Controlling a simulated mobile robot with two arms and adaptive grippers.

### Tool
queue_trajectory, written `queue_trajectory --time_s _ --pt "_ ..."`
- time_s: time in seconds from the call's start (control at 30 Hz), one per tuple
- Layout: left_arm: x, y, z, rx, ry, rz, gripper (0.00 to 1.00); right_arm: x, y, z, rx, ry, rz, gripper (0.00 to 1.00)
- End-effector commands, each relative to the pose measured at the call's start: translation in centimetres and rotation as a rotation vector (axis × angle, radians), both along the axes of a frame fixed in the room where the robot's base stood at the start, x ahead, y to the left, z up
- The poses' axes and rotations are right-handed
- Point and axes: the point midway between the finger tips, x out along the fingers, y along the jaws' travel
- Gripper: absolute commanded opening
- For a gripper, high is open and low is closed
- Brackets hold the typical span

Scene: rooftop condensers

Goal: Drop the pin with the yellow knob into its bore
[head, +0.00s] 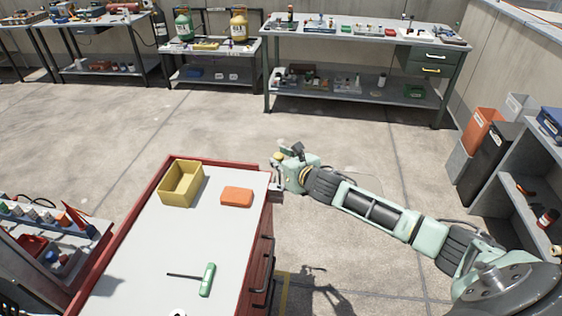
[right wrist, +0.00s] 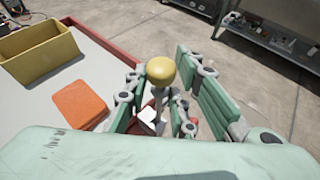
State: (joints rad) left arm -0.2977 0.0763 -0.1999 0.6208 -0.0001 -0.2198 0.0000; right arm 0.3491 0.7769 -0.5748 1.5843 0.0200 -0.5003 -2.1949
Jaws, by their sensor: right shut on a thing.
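The pin's yellow knob (right wrist: 161,70) stands up between the green finger pads of my right gripper (right wrist: 168,103) in the right wrist view. The grey shank shows just below the knob, and its lower part is hidden by the fingers. In the head view the yellow knob (head: 278,157) is small beside my right gripper (head: 281,166), at the right edge of the red cart. My right gripper is shut on the pin. A small grey bracket (head: 276,188) shows at the cart's edge below the gripper. I cannot make out the bore. My left gripper is not in view.
The red cart's pale top (head: 142,235) holds a yellow bin (head: 181,193), an orange block (head: 237,196) and a green-handled tool (head: 207,280). Dark drawer handles (head: 267,252) stick out on its right side. Open floor lies beyond; workbenches (head: 350,30) stand at the back.

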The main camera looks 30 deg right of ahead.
Motion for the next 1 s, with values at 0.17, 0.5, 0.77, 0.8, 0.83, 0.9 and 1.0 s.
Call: queue_trajectory --time_s 0.17,0.5,0.77,0.8,0.83,0.9,1.0 --pt "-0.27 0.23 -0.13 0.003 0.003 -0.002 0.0 0.0 0.01 -0.07 0.0 -0.001 0.0 0.0" --pt "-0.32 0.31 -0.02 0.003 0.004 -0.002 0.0 0.0 0.05 -0.05 0.0 0.0 0.0 0.0" --pt "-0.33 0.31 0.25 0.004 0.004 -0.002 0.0 -0.03 0.24 -0.03 -0.002 0.0 0.001 0.0" --pt "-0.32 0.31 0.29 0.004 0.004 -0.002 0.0 -0.03 0.27 -0.03 -0.002 0.0 0.001 0.0" --pt "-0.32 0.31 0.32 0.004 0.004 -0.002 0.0 -0.03 0.29 -0.03 -0.002 0.0 0.001 0.0" --pt "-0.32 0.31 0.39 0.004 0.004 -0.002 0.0 -0.04 0.34 -0.03 -0.001 0.0 0.0 0.0" --pt "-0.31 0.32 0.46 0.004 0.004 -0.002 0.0 -0.05 0.39 -0.04 0.0 0.0 0.001 0.0"
